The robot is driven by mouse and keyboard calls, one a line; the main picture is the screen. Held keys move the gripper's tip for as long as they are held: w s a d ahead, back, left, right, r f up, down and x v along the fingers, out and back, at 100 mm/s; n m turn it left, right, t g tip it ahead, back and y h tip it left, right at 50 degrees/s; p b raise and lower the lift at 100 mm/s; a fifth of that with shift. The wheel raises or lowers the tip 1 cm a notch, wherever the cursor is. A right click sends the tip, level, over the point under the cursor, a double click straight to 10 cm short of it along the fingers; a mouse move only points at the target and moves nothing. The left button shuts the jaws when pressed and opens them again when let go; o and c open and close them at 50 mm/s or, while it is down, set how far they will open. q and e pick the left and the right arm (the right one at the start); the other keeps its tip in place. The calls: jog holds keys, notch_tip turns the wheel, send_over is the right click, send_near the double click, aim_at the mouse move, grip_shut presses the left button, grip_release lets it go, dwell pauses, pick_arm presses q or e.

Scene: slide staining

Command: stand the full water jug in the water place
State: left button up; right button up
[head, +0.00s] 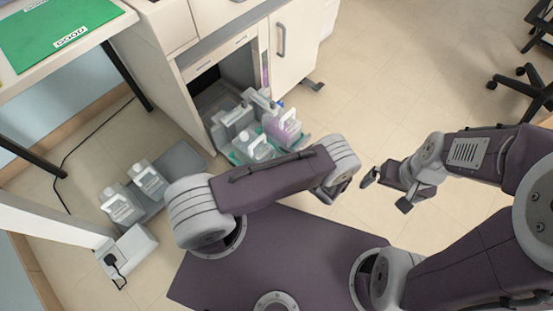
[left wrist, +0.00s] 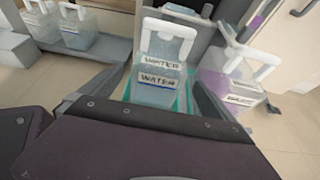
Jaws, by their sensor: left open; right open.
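A clear water jug (head: 257,147) with a white handle stands upright in a teal tray (head: 237,158) at the open cabinet. In the left wrist view this jug (left wrist: 168,45) holds pale bluish liquid. Two WATER labels show, one above the other; I cannot tell whether the lower one is on the jug or the tray. My left gripper (left wrist: 158,82) is open, its fingers to either side of the jug's lower front, with no visible grip. My right gripper (head: 386,191) is open and empty above the floor, right of my left arm.
A purple jug (head: 283,127) stands right of the water jug, also in the left wrist view (left wrist: 230,75). Two clear jugs (head: 122,206) (head: 148,180) stand on a grey base at the left. The cabinet door (head: 294,45) is open.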

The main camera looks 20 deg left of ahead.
pick_arm(q)
jog(key=shift+s+d+r, duration=0.2)
jog(key=shift+d+r, duration=0.05)
jog(key=shift+d, duration=0.25)
jog(key=shift+r+n+g, duration=0.25)
jog(key=shift+n+g, duration=0.05)
jog(key=s+a+r+n+g+h, duration=0.1)
jog(key=s+r+n+h, duration=0.1)
jog(key=r+n+h, duration=0.2)
jog(key=s+r+n+g+h, duration=0.1)
jog(key=s+r+n+h, duration=0.2)
jog(key=r+n, duration=0.7)
jog(key=s+a+r+n+g+h, duration=0.1)
jog(key=s+r+n+h, duration=0.2)
jog(key=r+n+h, duration=0.2)
notch_tip(320, 180, up, 3)
jog(key=n, duration=0.3)
jog(key=shift+s+a+g+h, duration=0.25)
jog(key=shift+a+g+h, duration=0.05)
jog(key=shift+a+h, duration=0.1)
jog(key=shift+r, duration=0.15)
notch_tip(320, 180, up, 40)
jog(key=p, duration=4)
